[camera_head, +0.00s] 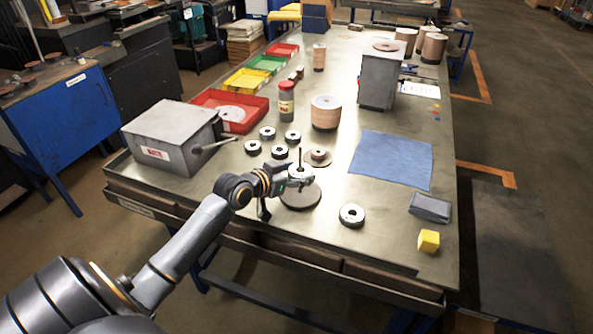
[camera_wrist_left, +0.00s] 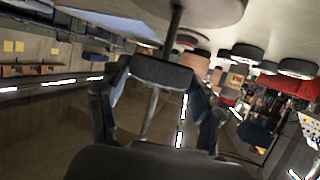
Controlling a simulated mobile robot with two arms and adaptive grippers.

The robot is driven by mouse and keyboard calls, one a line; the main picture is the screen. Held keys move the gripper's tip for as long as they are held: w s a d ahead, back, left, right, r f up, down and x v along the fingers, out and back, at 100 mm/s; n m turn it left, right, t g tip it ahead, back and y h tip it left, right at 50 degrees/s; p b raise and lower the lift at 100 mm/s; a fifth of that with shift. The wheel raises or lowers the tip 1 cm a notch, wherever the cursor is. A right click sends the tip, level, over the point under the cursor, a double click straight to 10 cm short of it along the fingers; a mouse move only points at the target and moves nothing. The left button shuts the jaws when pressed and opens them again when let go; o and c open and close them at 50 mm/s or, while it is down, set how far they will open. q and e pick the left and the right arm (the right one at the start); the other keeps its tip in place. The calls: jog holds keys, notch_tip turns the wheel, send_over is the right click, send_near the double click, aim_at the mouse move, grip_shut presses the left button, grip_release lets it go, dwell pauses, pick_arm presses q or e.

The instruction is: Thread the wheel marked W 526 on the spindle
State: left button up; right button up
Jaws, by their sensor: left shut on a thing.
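My left gripper (camera_head: 297,182) is shut on a dark-rimmed grinding wheel (camera_head: 300,171) near the table's front. In the left wrist view the wheel (camera_wrist_left: 162,71) sits between the two fingers. A thin dark spindle (camera_head: 299,154) stands on a round base plate (camera_head: 301,198) and shows above the gripper in the head view. In the wrist view the spindle (camera_wrist_left: 175,20) meets the wheel's edge on the base side, and a pale rod shows on its other side. I cannot tell whether the spindle runs through the wheel's hole. No W 526 marking is readable. My right gripper is not in view.
Several similar wheels stand behind the gripper, and one wheel (camera_head: 351,215) lies to its right. A grey lever box (camera_head: 168,138) stands at left. A blue cloth (camera_head: 392,160), a dark pouch (camera_head: 430,207) and a yellow cube (camera_head: 428,241) lie at right.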

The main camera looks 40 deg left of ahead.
pick_arm(q)
jog(key=shift+f, duration=0.2)
jog(key=o, duration=1.4)
jog(key=shift+c, duration=0.2)
jog(key=v, duration=1.2)
